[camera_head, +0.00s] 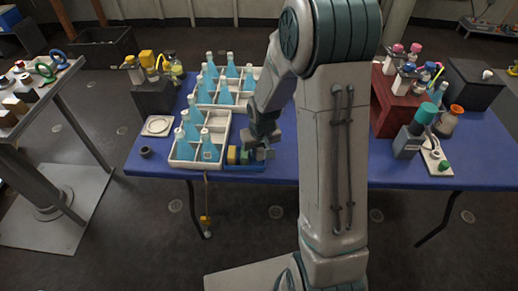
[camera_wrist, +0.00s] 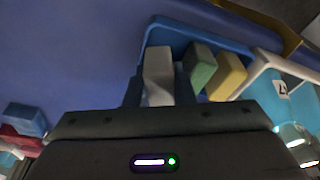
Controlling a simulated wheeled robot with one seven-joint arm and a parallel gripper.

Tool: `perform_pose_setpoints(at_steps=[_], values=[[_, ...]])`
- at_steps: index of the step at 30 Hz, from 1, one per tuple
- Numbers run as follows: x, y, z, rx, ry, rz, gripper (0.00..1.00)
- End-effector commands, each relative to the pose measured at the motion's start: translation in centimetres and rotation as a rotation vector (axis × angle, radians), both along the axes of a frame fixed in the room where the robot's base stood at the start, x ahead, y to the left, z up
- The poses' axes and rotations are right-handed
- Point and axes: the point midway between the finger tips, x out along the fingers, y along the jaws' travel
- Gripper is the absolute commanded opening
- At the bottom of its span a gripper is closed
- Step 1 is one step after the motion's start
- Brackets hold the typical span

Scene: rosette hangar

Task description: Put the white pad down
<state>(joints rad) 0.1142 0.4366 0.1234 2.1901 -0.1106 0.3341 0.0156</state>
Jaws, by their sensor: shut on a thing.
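The white pad (camera_wrist: 158,66) is between the fingers of my gripper (camera_wrist: 158,92) in the wrist view, and the fingers are shut on it. It is over or in a shallow blue tray (camera_wrist: 186,27); I cannot tell whether it touches the tray floor. A green pad (camera_wrist: 200,66) and a yellow pad (camera_wrist: 226,76) stand side by side in the tray, just right of the white pad. In the head view my gripper (camera_head: 262,150) is low over the blue tray (camera_head: 243,168) at the table's front edge. The yellow pad (camera_head: 232,154) and green pad (camera_head: 244,156) show there too.
A white divided crate (camera_head: 178,163) with blue-filled flasks is close left of the tray. Another flask crate (camera_head: 203,103) stands behind. The blue table (camera_head: 280,177) has a dark red rack (camera_head: 388,110) and a teal-topped bottle (camera_head: 410,138) at right.

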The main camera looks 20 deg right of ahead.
Motion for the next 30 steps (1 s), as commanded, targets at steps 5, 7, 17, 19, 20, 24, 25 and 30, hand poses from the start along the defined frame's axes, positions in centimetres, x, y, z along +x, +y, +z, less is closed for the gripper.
perform_pose_setpoints(at_steps=[5,7,17,19,20,24,25,30], values=[[0.0,0.0,-0.3,0.000,0.000,0.000,0.00],[0.0,0.0,-0.3,0.000,0.000,0.000,0.31],[0.0,0.0,-0.1,0.000,0.000,0.000,0.31],[0.0,0.0,0.3,0.000,0.000,0.000,0.31],[0.0,0.0,0.5,0.000,0.000,0.000,0.31],[-0.1,-0.1,2.2,0.000,-0.005,-0.001,0.31],[-0.2,-0.1,2.7,-0.001,-0.005,-0.002,0.31],[-0.8,-0.1,6.2,0.000,-0.006,-0.001,0.31]])
